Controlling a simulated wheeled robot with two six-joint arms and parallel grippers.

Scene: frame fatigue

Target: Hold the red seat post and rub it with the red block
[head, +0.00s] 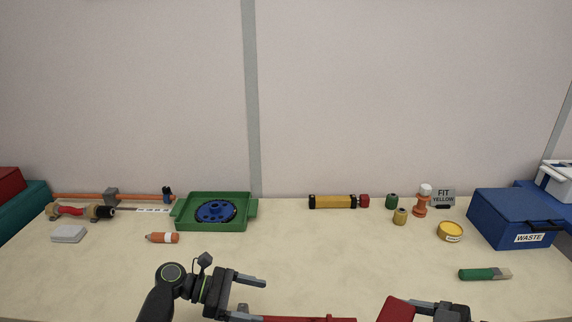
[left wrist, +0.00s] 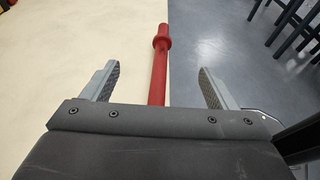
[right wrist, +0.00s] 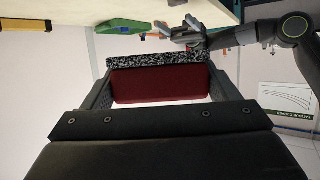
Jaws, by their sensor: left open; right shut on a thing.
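The red seat post (head: 305,319) lies along the bottom edge of the head view, partly cut off. In the left wrist view the post (left wrist: 159,65) runs between my open left fingers, with a thicker collar near its upper end; neither finger visibly touches it. My left gripper (head: 256,296) is open around the post's left end. My right gripper (right wrist: 160,92) is shut on the red block (right wrist: 160,84), which has a speckled black-and-white layer on one face. The block (head: 396,309) shows at the bottom of the head view, to the right of the post and apart from it.
A green tray (head: 181,222) with a blue disc stands at the back left. An orange marker-like item (head: 163,238) lies in front of it. A blue waste box (head: 500,222) stands at the right, with a green-handled brush (head: 478,274) before it. The middle of the table is clear.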

